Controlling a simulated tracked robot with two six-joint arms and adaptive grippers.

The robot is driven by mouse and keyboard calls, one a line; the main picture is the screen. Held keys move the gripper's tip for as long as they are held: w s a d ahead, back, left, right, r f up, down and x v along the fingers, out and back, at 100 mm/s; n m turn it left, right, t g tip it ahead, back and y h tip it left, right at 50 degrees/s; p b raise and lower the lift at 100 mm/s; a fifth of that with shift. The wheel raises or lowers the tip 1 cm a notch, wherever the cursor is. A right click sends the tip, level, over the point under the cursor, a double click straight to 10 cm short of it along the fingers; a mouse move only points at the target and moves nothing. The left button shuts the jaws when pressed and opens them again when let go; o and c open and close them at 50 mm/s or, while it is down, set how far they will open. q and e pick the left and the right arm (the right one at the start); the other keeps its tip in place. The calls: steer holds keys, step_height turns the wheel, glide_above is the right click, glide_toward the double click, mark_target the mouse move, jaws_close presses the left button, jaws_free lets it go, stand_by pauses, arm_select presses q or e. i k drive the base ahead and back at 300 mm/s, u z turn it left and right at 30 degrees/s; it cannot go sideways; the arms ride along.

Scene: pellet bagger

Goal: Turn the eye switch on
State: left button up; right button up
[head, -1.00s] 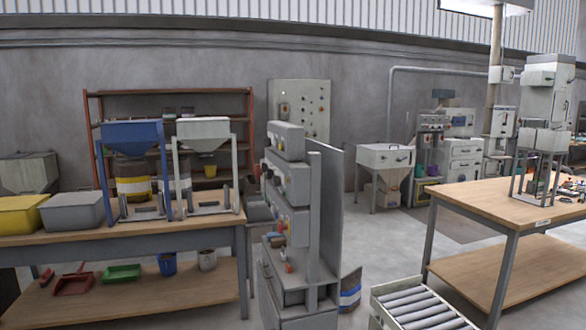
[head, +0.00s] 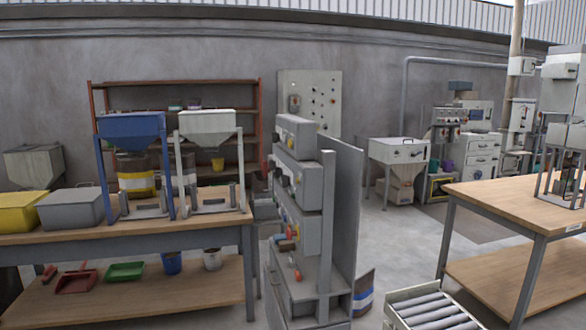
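I cannot pick out the eye switch for certain. A grey machine stand (head: 305,280) with stacked grey control boxes (head: 298,185) stands in the middle of the head view, seen from an angle. Small coloured knobs and buttons sit on the left-facing sides of the boxes, too small to read. A lower box (head: 308,230) carries red, blue and orange parts (head: 289,238) on its left side. A pale panel (head: 318,100) with several knobs hangs on the back wall. Neither of my grippers is in view.
A wooden bench (head: 150,228) with blue and white hoppers stands at left. A roller conveyor (head: 428,311) lies at the lower right, near another wooden bench (head: 500,198). Grey floor (head: 405,248) is open between the stand and the right bench.

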mark_target(284, 179)
steer(key=k, duration=1.2)
steer(key=u, duration=0.35)
steer(key=i, duration=0.55)
steer(key=u, duration=0.75)
steer(key=i, duration=1.45)
steer(key=u, duration=0.3)
steer(key=i, duration=1.5)
steer(key=z, duration=1.1)
steer(key=i, duration=1.05)
steer(key=z, duration=1.05)
steer(key=i, duration=0.25)
